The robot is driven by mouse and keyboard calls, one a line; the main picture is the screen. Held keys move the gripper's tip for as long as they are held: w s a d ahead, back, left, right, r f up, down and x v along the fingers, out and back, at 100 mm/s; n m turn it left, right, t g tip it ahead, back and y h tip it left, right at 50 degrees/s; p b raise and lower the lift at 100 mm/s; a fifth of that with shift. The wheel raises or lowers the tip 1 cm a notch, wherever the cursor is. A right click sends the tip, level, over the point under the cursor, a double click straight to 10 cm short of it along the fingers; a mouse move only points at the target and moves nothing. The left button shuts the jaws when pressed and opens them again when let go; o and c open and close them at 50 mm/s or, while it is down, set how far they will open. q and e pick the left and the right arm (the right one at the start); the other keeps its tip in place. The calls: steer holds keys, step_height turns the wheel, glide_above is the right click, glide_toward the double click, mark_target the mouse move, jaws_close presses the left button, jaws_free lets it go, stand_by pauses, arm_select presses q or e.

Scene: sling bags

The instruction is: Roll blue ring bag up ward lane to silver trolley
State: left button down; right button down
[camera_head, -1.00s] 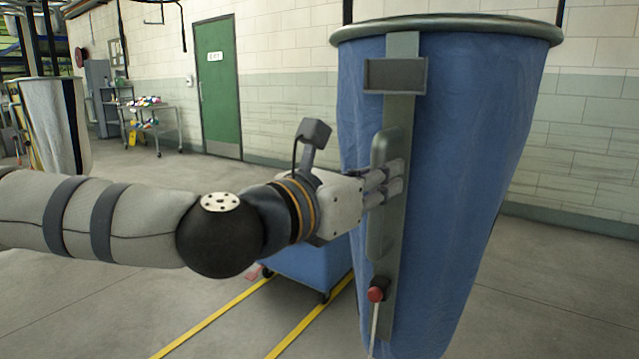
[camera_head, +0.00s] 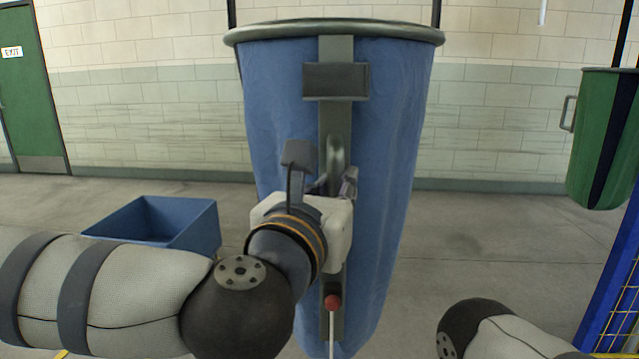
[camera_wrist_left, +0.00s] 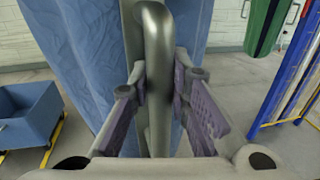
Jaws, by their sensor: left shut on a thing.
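The blue ring bag (camera_head: 278,115) hangs upright in the middle of the head view, tapering down from a grey-green ring (camera_head: 335,32). A grey strip with a dark label holder (camera_head: 336,80) and a bar handle (camera_head: 335,152) runs down its front. My left gripper (camera_head: 338,184) is at this handle, shut on it. In the left wrist view, the purple-padded fingers (camera_wrist_left: 163,92) stand on both sides of the handle (camera_wrist_left: 156,60), against the blue bag (camera_wrist_left: 75,50). My right arm shows at the lower right, its gripper out of frame. No silver trolley shows now.
A blue open bin (camera_head: 160,222) stands on the floor at left, behind my left arm. A green bag (camera_head: 600,135) hangs at right, above a blue frame with yellow mesh (camera_head: 622,285). A green exit door (camera_head: 30,100) is far left. The floor right of the bag is clear.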

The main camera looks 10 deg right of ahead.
arm_select(q)
steer(key=shift+d, duration=0.1)
stand_by(0.3)
steer(key=c, duration=1.5)
jaws_free()
steer(key=v, duration=1.2)
steer(key=shift+s, duration=0.1)
